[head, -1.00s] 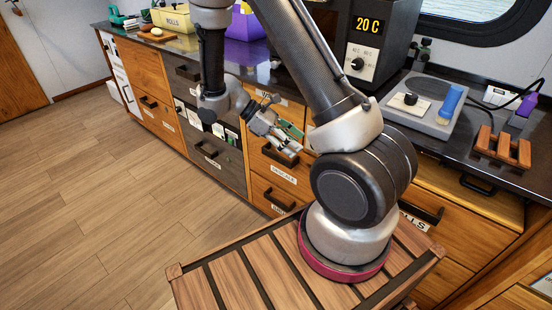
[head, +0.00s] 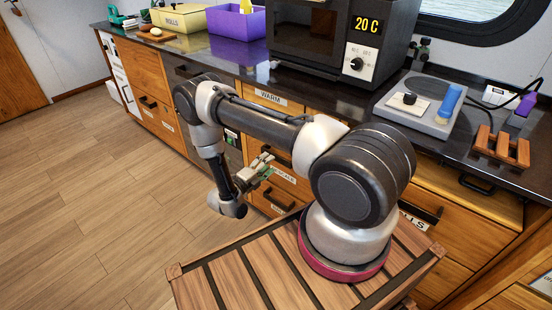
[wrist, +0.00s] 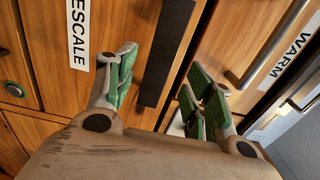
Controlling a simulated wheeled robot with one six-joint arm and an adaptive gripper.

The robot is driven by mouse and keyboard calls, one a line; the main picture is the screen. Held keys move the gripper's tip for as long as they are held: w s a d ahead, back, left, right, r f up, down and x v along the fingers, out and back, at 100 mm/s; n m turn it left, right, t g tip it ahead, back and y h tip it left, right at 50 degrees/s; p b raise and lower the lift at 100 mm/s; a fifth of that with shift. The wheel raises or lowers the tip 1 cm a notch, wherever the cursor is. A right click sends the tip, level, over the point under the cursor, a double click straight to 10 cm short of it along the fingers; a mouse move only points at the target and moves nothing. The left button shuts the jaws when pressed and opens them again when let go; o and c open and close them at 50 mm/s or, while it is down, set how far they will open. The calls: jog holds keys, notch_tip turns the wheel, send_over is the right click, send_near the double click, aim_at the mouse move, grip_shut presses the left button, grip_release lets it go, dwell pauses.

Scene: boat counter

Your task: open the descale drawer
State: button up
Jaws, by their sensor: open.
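The descale drawer is a wooden front with a white label (head: 285,174), partly hidden behind my gripper. In the wrist view its label (wrist: 78,32) reads "ESCALE", cut off at the top. Its dark bar handle (wrist: 166,50) lies in the picture between my gripper's open fingers. The drawer front (wrist: 50,85) looks closed. My gripper (head: 264,169) is open and empty in front of this drawer. In the wrist view my gripper (wrist: 162,85) has one green-padded finger left of the handle and the others right of it. I cannot tell whether the fingertips reach past the bar.
The warm drawer's label (head: 268,95) is just above, and its handle (wrist: 265,50) is at the right in the wrist view. Another drawer handle (head: 278,200) lies below. The dark counter (head: 340,95) overhangs the fronts. The floor (head: 90,180) at left is clear.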

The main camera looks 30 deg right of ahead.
jog(key=x, duration=0.6)
grip_shut()
